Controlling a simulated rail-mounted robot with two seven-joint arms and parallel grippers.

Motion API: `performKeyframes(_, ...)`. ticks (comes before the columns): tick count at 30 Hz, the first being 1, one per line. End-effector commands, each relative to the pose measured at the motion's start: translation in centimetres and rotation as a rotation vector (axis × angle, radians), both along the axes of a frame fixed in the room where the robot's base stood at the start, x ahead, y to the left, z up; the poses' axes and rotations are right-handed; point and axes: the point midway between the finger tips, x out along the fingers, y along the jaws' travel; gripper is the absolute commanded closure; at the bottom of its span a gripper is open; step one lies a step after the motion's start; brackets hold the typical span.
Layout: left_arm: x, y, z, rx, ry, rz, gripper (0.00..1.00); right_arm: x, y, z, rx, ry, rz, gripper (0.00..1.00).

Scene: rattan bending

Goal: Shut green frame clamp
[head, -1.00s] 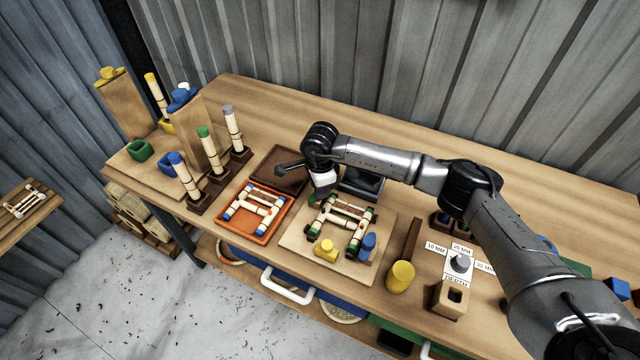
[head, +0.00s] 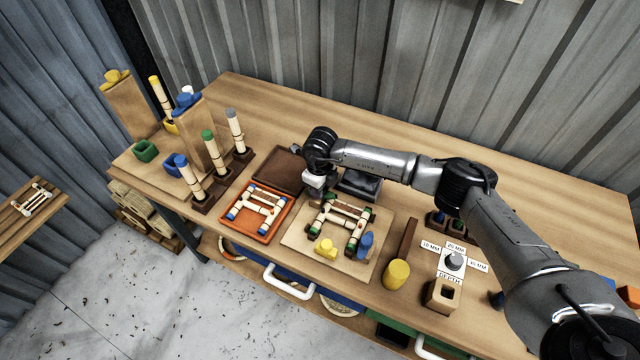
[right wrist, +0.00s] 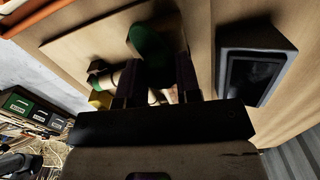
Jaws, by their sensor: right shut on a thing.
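The green frame clamp (right wrist: 150,45) is a rounded green piece in the right wrist view, between the dark fingers of my right gripper (right wrist: 158,82). My right gripper (head: 314,190) is shut on it, at the back left corner of the bamboo frame in the head view. Only a small part of the green clamp (head: 327,198) shows there, beside the gripper. The frame (head: 345,212) lies on a light wooden board (head: 300,236). A yellow clamp (head: 325,247) and a blue clamp (head: 365,244) sit at its front corners. The clamp's exact seating is hidden. My left gripper is out of view.
An orange tray (head: 237,232) with another frame stands left of the board. A dark grey block (head: 360,184) is close behind the gripper. A yellow cylinder (head: 397,273) and a depth gauge (head: 453,261) are to the right. The back of the table is clear.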

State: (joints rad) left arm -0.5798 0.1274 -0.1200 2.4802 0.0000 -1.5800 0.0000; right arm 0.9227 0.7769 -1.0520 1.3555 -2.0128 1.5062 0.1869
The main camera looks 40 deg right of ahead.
Motion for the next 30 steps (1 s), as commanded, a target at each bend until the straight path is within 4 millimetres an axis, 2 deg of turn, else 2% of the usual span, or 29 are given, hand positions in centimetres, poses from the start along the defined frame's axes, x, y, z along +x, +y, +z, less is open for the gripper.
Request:
performKeyframes(12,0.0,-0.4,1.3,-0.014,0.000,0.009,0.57,0.0,0.0,0.1,0.001,0.000,-0.223,0.92)
performKeyframes(30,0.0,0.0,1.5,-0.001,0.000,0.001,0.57,0.0,0.0,0.1,0.002,0.000,-0.279,0.92)
